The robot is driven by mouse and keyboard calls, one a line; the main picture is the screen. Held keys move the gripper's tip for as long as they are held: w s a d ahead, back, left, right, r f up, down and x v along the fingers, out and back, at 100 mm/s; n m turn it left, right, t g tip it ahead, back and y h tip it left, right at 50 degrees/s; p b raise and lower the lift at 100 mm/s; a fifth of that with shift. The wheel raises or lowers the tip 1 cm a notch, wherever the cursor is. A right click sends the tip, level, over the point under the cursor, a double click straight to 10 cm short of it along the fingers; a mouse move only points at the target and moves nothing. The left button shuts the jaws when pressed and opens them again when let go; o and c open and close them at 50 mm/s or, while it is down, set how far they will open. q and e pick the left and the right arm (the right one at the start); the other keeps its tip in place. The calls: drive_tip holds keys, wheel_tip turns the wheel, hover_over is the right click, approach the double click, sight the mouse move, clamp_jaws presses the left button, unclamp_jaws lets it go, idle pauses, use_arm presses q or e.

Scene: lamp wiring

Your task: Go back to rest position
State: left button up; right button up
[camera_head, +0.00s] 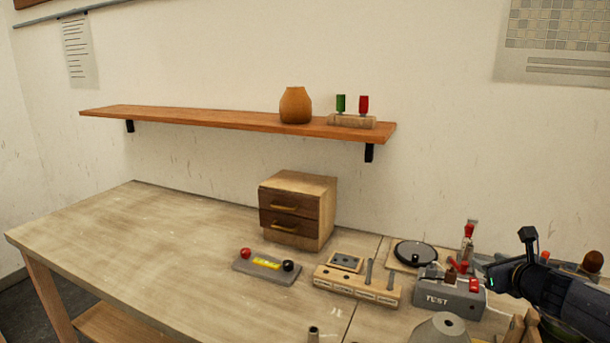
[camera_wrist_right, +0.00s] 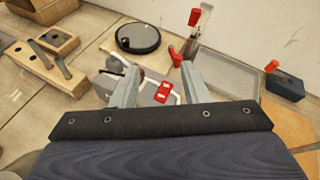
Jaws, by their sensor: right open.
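My right gripper (camera_head: 481,268) reaches in from the right edge in the head view, above the right end of the workbench. In the right wrist view its two fingers (camera_wrist_right: 164,72) stand apart with nothing seen held between them. Below and between them is the grey TEST box (camera_head: 450,298), with a red part (camera_wrist_right: 163,91) on top; the fingers hide some of the box. I cannot tell whether the fingers touch it. My left gripper is not in view.
The bench (camera_head: 130,235) is clear on the left. A drawer box (camera_head: 297,210), a board with red and black knobs (camera_head: 266,267), a wooden tool block (camera_head: 357,286), a black disc (camera_head: 415,253) and a grey cone (camera_head: 440,330) stand nearby. A shelf (camera_head: 210,119) hangs above.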

drive_tip(key=s+a+n+y, duration=0.2)
drive_tip(key=s+a+n, duration=0.1)
drive_tip(key=a+n, duration=0.2)
drive_tip(key=s+a+r+n+g+y, duration=0.1)
drive_tip(key=s+a+n+y, duration=0.1)
drive_tip(key=s+a+n, duration=0.2)
drive_tip(key=s+a+r+n+y, duration=0.1)
drive_tip(key=s+a+n, duration=0.3)
drive_tip(key=a, duration=0.5)
drive_tip(key=shift+s+r+n+g+y, duration=0.1)
drive_tip(key=shift+s+n+g+y, duration=0.15)
drive_tip(key=shift+n, duration=0.45)
drive_tip(key=shift+r+n+g+y, duration=0.15)
drive_tip(key=shift+n+y, duration=0.2)
drive_tip(key=shift+n, duration=0.35)
drive_tip(key=s+a+f+n+g, duration=0.3)
drive_tip(key=s+a+f+n, duration=0.1)
drive_tip(key=s+n, duration=0.4)
drive_tip(key=s+a+f+n+g+h, duration=0.1)
drive_tip(key=s+a+f+n+g, duration=0.2)
drive_tip(key=s+f+n, duration=0.4)
drive_tip(key=s+a+n, duration=0.1)
drive_tip(key=s+n, duration=0.1)
drive_tip(key=s, duration=0.2)
drive_tip(key=shift+s, duration=0.3)
drive_tip(key=shift+f, duration=0.1)
